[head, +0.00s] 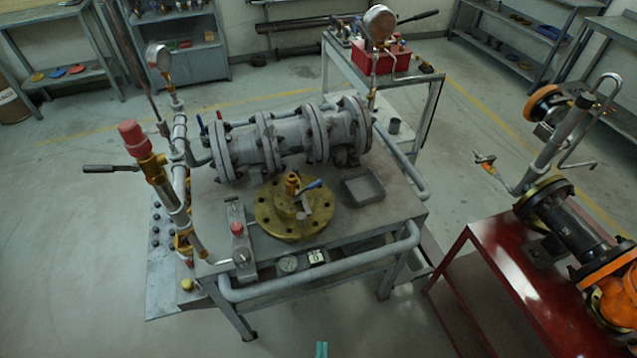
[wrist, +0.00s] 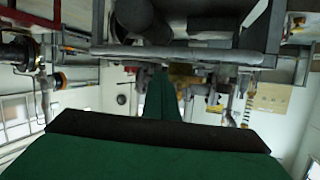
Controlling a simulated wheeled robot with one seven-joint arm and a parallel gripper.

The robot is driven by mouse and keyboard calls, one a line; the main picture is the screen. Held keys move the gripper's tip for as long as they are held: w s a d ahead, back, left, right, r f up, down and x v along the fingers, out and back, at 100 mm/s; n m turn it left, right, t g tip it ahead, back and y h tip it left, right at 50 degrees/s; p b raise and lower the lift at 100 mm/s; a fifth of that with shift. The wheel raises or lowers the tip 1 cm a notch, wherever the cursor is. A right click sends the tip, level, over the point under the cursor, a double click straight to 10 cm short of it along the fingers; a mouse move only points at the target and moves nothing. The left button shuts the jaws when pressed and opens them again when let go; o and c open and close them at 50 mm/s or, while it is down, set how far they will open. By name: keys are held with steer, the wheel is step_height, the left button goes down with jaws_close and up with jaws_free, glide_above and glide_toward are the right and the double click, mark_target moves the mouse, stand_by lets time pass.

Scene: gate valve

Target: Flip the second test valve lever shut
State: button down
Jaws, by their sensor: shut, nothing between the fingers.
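A grey test bench (head: 400,215) stands in the middle of the head view. A grey flanged valve body (head: 290,140) lies along its back. A brass flange (head: 275,222) sits in front with a small blue-tipped lever (head: 313,184). Small blue and red levers also stick up beside the pipe stand (head: 180,140) at the left. I cannot tell which is the second test valve lever, or its exact setting. My gripper (head: 321,349) shows only as green tips at the bottom edge, apart from the bench. In the wrist view the green fingers (wrist: 160,85) are shut and empty.
A grey tube rail (head: 330,265) runs along the bench front. A red bench (head: 490,300) with pipework stands at the right. A smaller table with a red box (head: 382,57) stands behind. Floor is clear in front of the bench.

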steer(key=w+y, duration=0.1)
steer(key=w, duration=1)
steer(key=n+g+y, duration=0.4)
steer(key=n, duration=0.4)
glide_toward(316, 185)
steer(key=x, duration=0.6)
steer(key=shift+w+f, duration=0.15)
steer(key=shift+w, duration=0.05)
steer(key=shift+f+y, duration=0.1)
steer(key=shift+y, duration=0.2)
steer(key=shift+w+d+f+g+y, duration=0.1)
steer(key=shift+w+f+g+y, duration=0.2)
steer(key=shift+w+f+g, duration=0.15)
steer(key=shift+s+f+m+y, duration=0.1)
steer(key=shift+f+m+y, duration=0.2)
steer(key=shift+m, duration=0.1)
